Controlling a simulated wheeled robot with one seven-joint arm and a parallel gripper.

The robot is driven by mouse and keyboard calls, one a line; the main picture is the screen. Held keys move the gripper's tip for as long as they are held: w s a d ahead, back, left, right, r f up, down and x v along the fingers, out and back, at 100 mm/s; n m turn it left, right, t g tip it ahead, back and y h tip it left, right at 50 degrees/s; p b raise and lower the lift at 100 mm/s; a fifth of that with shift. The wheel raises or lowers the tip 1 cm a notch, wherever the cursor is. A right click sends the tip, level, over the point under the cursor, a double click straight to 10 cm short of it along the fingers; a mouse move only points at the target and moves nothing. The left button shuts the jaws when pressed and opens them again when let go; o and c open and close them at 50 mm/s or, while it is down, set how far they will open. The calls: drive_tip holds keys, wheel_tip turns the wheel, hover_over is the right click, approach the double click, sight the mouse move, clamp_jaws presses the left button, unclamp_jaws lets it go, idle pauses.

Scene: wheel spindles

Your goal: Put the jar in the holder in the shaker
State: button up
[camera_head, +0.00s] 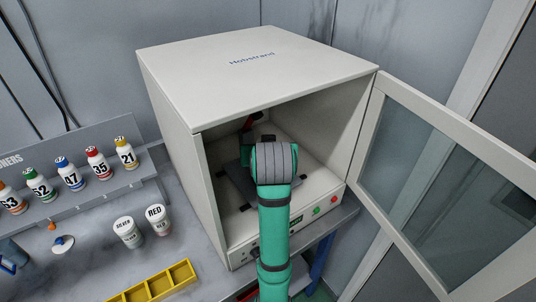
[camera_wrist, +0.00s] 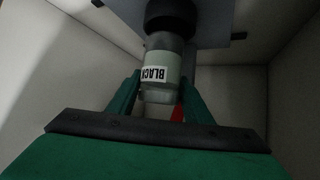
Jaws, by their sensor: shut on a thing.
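The shaker (camera_head: 255,62) is a white box cabinet with its glass door (camera_head: 445,165) swung open to the right. My arm reaches inside it and hides most of the interior in the head view. In the wrist view a pale jar (camera_wrist: 160,95) labelled BLACK is between the two green fingers of my gripper (camera_wrist: 161,84), which is shut on it. A dark round part (camera_wrist: 170,16) meets the jar's far end, in front of a grey plate (camera_wrist: 222,32); I cannot tell whether it is the holder or the jar's lid. A red part (camera_wrist: 178,113) shows behind the jar.
The shaker's side walls stand close around my gripper. Left of it, two white tubs (camera_head: 143,226), a yellow tray (camera_head: 155,288) and a rack (camera_head: 85,205) with several numbered bottles stand on the grey bench. A green and a red button (camera_head: 333,199) sit on the shaker's front.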

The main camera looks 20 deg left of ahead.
wheel_tip(320, 180, down, 4)
drive_tip(key=shift+s+a+r, duration=0.1)
drive_tip(key=shift+a+r, duration=0.05)
drive_tip(key=shift+r, duration=0.1)
drive_tip(key=o, duration=1.2)
drive_tip(key=shift+s+r, duration=0.1)
drive_tip(key=v, duration=1.1)
drive_tip(key=shift+s+r, duration=0.25)
drive_tip(key=shift+r, duration=0.05)
drive_tip(key=shift+f, duration=0.1)
